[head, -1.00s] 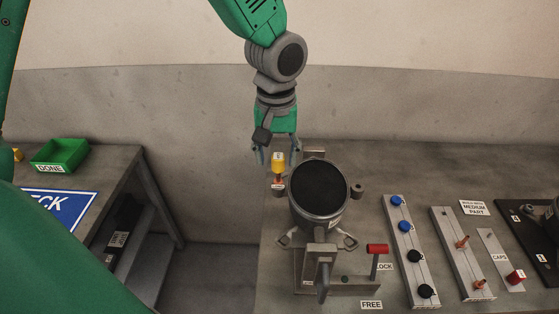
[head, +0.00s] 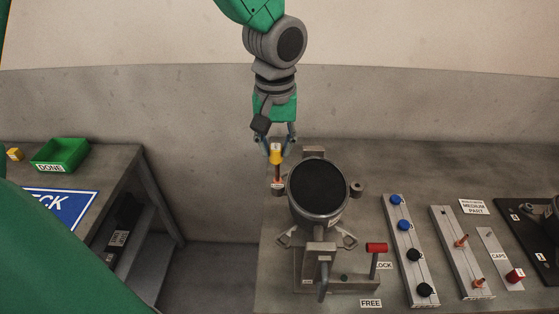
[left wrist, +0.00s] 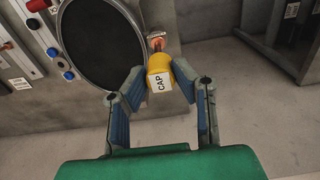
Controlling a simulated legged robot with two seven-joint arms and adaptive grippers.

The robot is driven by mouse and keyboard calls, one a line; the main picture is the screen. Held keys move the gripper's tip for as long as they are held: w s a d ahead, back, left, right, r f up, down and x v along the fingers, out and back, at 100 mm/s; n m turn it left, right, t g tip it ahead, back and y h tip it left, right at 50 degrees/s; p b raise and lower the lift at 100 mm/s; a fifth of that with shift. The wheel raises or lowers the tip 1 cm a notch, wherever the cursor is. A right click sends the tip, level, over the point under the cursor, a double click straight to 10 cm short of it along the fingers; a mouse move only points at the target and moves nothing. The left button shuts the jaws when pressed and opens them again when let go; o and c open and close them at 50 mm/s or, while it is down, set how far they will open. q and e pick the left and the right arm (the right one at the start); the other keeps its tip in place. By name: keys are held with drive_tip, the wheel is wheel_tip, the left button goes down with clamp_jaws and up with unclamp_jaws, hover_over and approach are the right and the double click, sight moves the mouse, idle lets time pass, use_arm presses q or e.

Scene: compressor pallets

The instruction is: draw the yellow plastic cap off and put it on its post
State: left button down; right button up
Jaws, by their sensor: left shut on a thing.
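The yellow plastic cap (head: 276,154), labelled CAP, is between the fingertips of my left gripper (head: 276,147), which is shut on it. The cap stands above a copper stub (head: 277,176) beside the dark-topped cylindrical compressor (head: 318,190). In the left wrist view the cap (left wrist: 159,72) sits between both fingers, with the copper stub (left wrist: 157,43) directly beyond it. I cannot tell whether the stub's tip is clear of the cap. A strip labelled CAPS (head: 498,255) lies at the right and carries a red cap (head: 515,275). My right gripper is not in view.
A red-handled lever (head: 377,248) stands at the compressor's front right, near the LOCK and FREE labels. A rack with blue and black knobs (head: 410,245) and a rack with copper pieces (head: 461,262) lie further right. A green DONE bin (head: 60,154) is on the left table.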

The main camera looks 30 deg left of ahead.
sight(275, 147)
use_arm(q)
drive_tip(key=shift+d+r, duration=0.1)
drive_tip(key=shift+r, duration=0.45)
drive_tip(key=shift+a+r, duration=0.25)
drive_tip(key=shift+r, duration=0.55)
drive_tip(key=shift+d+r, duration=0.15)
drive_tip(key=shift+r, duration=0.45)
